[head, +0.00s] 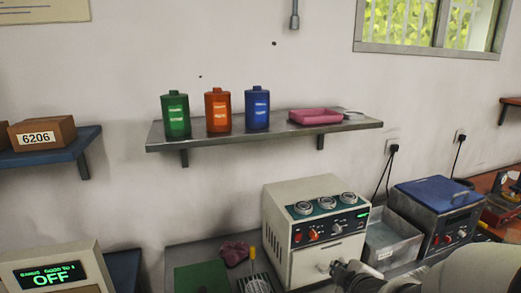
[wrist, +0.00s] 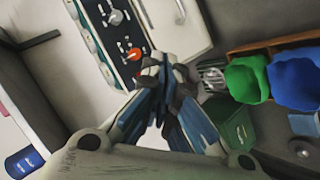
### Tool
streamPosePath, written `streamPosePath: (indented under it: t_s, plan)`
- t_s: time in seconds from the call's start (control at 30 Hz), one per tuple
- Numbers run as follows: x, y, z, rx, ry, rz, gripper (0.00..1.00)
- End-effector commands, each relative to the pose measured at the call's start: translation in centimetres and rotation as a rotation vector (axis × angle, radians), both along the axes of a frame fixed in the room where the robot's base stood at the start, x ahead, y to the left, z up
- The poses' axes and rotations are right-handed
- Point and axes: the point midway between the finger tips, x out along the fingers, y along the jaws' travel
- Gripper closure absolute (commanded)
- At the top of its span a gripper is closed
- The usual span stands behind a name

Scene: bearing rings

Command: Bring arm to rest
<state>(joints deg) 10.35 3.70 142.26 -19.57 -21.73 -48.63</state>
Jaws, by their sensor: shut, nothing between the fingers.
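My arm (head: 440,275) reaches in from the lower right of the head view. Its front end is in front of the lower right of the cream machine (head: 316,262); I cannot tell whether they touch. In the wrist view my gripper (wrist: 165,66) points up the picture with its fingertips together and nothing between them. The front panel of the cream machine, with its orange knob (wrist: 134,54), is behind the fingertips there.
A metal basin (head: 391,245) and a blue-lidded unit (head: 437,205) stand right of the machine. A display (head: 50,275) reading OFF is at lower left.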

Motion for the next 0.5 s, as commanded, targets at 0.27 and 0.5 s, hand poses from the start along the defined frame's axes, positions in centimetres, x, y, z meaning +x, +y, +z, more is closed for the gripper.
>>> streamPosePath:
  t_s: [0.27, 0.5]
  plan:
    - [-11.2, 1.2, 4.9, 0.349, 0.213, -0.425, 1.0]
    - [-21.8, 4.1, 6.1, 0.611, 0.398, -0.715, 1.0]
